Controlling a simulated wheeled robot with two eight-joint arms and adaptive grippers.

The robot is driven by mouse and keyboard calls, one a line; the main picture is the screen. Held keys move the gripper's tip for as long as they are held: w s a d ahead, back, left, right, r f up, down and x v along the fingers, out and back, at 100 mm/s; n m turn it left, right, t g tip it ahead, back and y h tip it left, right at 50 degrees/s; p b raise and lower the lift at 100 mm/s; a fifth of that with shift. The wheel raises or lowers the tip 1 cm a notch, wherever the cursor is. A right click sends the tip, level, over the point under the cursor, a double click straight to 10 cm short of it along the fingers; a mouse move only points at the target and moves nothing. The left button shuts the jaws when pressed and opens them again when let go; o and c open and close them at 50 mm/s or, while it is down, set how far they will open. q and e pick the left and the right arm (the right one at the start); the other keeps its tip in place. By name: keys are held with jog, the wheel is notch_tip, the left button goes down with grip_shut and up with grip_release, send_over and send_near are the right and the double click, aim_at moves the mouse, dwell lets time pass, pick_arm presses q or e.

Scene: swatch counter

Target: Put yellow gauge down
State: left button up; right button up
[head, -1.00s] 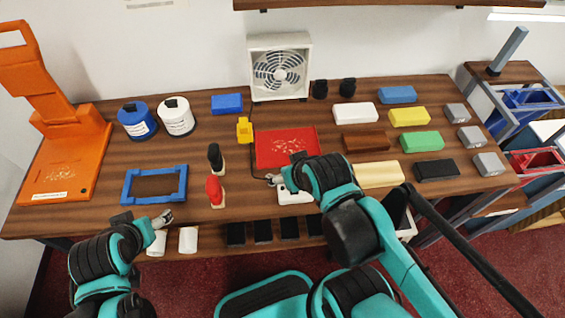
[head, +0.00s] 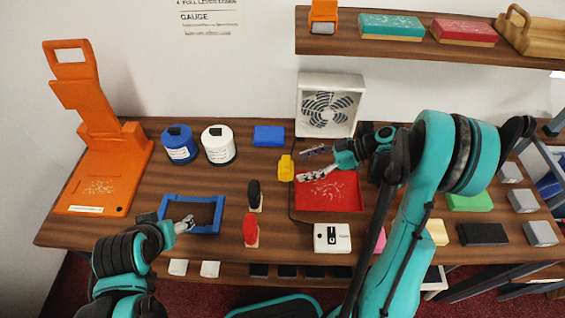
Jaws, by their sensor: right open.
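The yellow gauge (head: 286,168) stands on the wooden counter, between the blue block and the red tray, at the tray's left edge. My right gripper (head: 306,165) is open over the red tray (head: 335,195), just right of the gauge. I see a small gap between its fingers and the gauge, and nothing between the fingers. My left gripper (head: 190,224) is low at the front left, by the blue frame (head: 192,212); its finger opening is too small to make out.
A white fan (head: 328,105) stands behind the tray. A blue block (head: 269,136), blue and white jars (head: 218,145) and an orange stand (head: 100,160) are to the left. Black and red-handled tools (head: 250,229) and a white box (head: 332,237) are in front. My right arm hides part of the right side.

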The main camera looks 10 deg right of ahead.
aim_at(286, 167)
jog(key=shift+w+d+f+n+y, duration=0.3)
jog(key=shift+d+f+n+y, duration=0.3)
jog(key=shift+n, duration=0.3)
jog(key=shift+f, duration=0.1)
jog(key=b+x, duration=0.1)
jog(key=x, duration=0.4)
jog(key=b+x, duration=0.1)
jog(key=x, duration=0.1)
jog(key=shift+w+a+b, duration=0.25)
jog(key=shift+w+b, duration=0.1)
jog(key=shift+w, duration=0.1)
jog(key=c, duration=1.5)
pick_arm(q)
jog(key=shift+w+a+f, duration=0.1)
jog(key=shift+w+f, duration=0.05)
jog(key=shift+f, duration=0.45)
jog(key=shift+w+f, duration=0.15)
jog(key=shift+f, duration=0.45)
pick_arm(e)
jog(key=shift+r, duration=0.25)
jog(key=shift+r, duration=0.1)
